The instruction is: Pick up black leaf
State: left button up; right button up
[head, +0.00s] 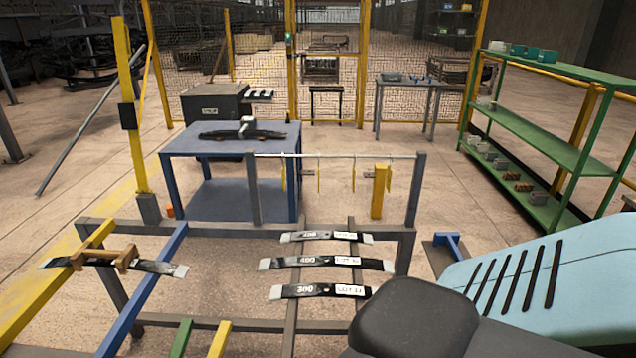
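Three black leaves with grey ends and white labels lie across the dark rack bars, one behind another: a front leaf (318,291), a middle leaf (325,262) and a back leaf (325,237). Each bears a white number. Another black leaf (156,266) lies at the left across a yellow and a blue bar, with a brown frame piece (108,258) on it. A dark leaf-like stack (262,133) lies on the blue table (220,146) behind. Neither of my grippers shows in the head view.
A grey rail with thin yellow hanging strips (319,172) stands behind the three leaves. Green shelving (545,140) is at the right. A light blue slotted body (580,265) and a dark rounded part (415,318) block the lower right.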

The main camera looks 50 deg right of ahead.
aim_at(278, 292)
jog(key=z, duration=1.6)
jog(key=k+j+z, duration=0.1)
jog(key=j, duration=0.2)
jog(key=k, duration=0.05)
